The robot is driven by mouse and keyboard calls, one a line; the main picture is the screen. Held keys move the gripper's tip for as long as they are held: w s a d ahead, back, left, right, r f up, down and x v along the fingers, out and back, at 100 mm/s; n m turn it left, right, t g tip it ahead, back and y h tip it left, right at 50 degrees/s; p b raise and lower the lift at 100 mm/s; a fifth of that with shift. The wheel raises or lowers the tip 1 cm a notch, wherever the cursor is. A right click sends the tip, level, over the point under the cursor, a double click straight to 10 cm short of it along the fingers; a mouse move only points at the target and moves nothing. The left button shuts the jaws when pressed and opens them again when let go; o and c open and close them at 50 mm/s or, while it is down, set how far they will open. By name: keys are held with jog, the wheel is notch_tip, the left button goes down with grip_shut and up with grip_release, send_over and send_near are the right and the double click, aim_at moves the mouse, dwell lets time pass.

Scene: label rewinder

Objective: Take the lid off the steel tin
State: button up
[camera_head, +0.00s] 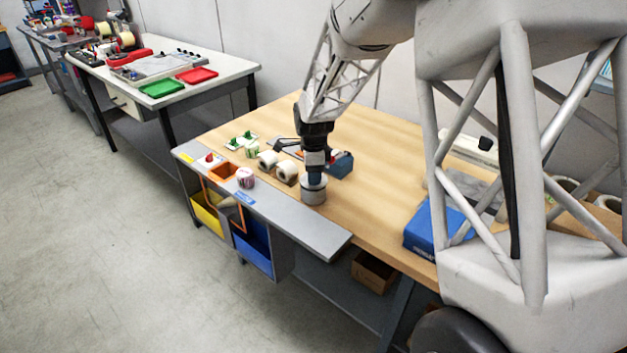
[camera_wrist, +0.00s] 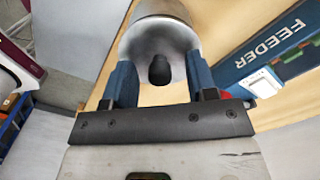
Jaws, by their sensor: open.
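The steel tin (camera_head: 313,194) stands upright on the wooden bench near its front edge. Its grey lid (camera_wrist: 158,40) fills the top middle of the wrist view, with a dark knob (camera_wrist: 159,71) at its centre. My gripper (camera_head: 316,178) is directly above the tin, pointing down. In the wrist view my gripper (camera_wrist: 160,77) is open, with one blue finger on each side of the knob and a gap on both sides. The lid appears seated on the tin. I cannot tell whether the fingertips touch the lid.
A blue box marked FEEDER (camera_wrist: 275,60) stands close beside the tin. White label rolls (camera_head: 287,171) and a pink-and-white roll (camera_head: 245,177) lie to the left. A blue box (camera_head: 428,232) lies to the right. Bare wood (camera_head: 360,215) lies between it and the tin.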

jog(key=shift+c, duration=0.4)
grip_shut()
jog(key=shift+r, duration=0.1)
jog(key=shift+r, duration=0.85)
jog(key=shift+s+r, duration=0.2)
jog(key=shift+r, duration=0.7)
jog(key=s+d+r, duration=0.1)
jog(key=s+d, duration=0.1)
jog(key=s, duration=1.3)
jog(key=shift+s+d+r, duration=0.15)
jog(key=shift+s+d, duration=0.05)
